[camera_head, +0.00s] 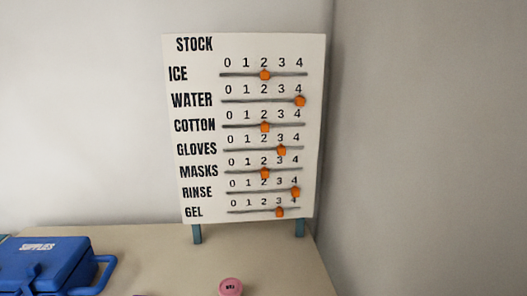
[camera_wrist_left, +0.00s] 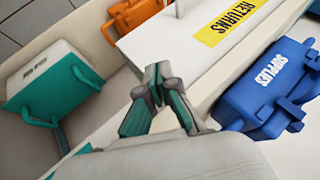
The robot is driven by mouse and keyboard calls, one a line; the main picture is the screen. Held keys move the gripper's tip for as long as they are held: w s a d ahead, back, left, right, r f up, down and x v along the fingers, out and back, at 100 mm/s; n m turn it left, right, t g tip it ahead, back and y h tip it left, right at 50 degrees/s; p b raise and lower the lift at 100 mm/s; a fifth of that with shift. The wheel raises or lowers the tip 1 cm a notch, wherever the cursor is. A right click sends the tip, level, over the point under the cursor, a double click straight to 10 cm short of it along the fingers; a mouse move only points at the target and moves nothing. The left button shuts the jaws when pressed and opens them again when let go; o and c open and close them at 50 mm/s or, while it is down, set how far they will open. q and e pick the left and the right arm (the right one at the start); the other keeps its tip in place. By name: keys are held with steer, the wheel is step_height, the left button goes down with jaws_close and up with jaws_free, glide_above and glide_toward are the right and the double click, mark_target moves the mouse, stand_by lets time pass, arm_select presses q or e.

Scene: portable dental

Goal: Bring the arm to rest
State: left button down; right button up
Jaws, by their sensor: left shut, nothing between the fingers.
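My left gripper (camera_wrist_left: 157,84) shows in the left wrist view, shut with nothing between its fingers. Its fingertips point toward a white box lid with a yellow RETURNS label (camera_wrist_left: 232,22); I cannot tell how far above the surface they are. No arm or gripper of mine shows in the head view. My right gripper is in neither view.
A white STOCK board (camera_head: 200,120) with orange sliders stands on the table (camera_head: 170,270) near the wall. A blue SUPPLIES case (camera_head: 45,262) sits at left, a pink round item (camera_head: 230,287) in front. The wrist view also shows a teal-and-white box (camera_wrist_left: 50,85) and an orange item (camera_wrist_left: 133,14).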

arm_select(q)
steer(key=s+d+f+m+g+h, duration=0.1)
steer(key=s+d+f+h, duration=0.25)
steer(key=s+d, duration=0.3)
steer(key=s+d+f+m+g+h, duration=0.1)
steer(key=s+d+f+h, duration=0.25)
steer(key=s+d, duration=0.3)
step_height(320, 180, down, 20)
steer(key=w+g+p, duration=0.1)
steer(key=p, duration=0.2)
steer(key=s+a+f+g+p, duration=0.1)
steer(key=s+a+f+p, duration=0.1)
steer(key=s+f, duration=1.3)
steer(key=s+p, duration=0.1)
steer(key=s, duration=0.1)
steer(key=shift+s+a+m, duration=0.3)
steer(key=shift+a+m, duration=0.1)
